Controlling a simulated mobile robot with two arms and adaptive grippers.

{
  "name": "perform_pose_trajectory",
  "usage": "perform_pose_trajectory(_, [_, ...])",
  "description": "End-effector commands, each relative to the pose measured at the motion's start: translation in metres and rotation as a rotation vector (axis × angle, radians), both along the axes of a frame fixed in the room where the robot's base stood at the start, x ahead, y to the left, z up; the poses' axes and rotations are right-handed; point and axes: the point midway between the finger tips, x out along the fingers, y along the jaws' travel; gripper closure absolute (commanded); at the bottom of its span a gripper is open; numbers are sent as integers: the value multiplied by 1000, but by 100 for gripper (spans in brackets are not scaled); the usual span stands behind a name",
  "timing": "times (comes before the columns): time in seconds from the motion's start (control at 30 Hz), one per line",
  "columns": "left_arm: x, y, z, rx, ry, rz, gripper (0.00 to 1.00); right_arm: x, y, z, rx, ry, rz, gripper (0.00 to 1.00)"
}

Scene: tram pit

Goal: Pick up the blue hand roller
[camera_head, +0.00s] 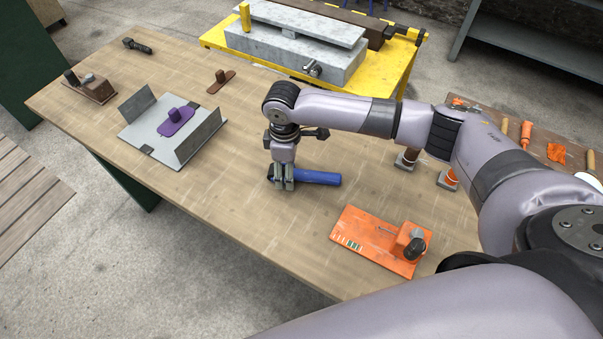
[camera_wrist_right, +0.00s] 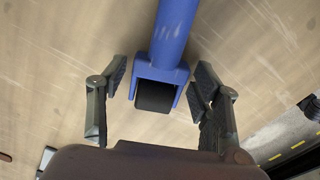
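The blue hand roller (camera_head: 318,177) lies on the wooden table, its blue handle pointing right in the head view. In the right wrist view the roller (camera_wrist_right: 172,38) shows a blue fork around a dark cylinder. My right gripper (camera_head: 284,185) is down over its fork end, pointing at the table. In the wrist view its fingers (camera_wrist_right: 162,82) stand apart on either side of the fork. A gap shows on the left; the right finger is very close, and I cannot tell whether it touches. My left gripper is not in view.
An orange board (camera_head: 365,236) with a tool lies in front and right of the roller. A grey metal tray (camera_head: 146,132) with a purple tool is at the left. A yellow table (camera_head: 385,82) stands behind. Bare wood (camera_head: 225,225) surrounds the roller's front left.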

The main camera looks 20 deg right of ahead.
Motion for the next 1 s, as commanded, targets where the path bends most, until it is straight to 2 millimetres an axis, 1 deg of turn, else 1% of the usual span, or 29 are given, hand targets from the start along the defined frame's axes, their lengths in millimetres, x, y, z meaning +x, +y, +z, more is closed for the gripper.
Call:
perform_pose_trajectory(0.03, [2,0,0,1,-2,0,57,0,0,0,0,0,0,47])
perform_pose_trajectory(0.07, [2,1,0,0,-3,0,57,0,0,0,0,0,0,49])
perform_pose_trajectory(0.7, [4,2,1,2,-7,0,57,0,0,1,-1,-1,0,91])
perform_pose_trajectory(0.87, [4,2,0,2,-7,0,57,0,0,1,0,-1,0,91])
perform_pose_trajectory(1.0, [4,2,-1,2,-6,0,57,1,0,7,0,-1,0,91])
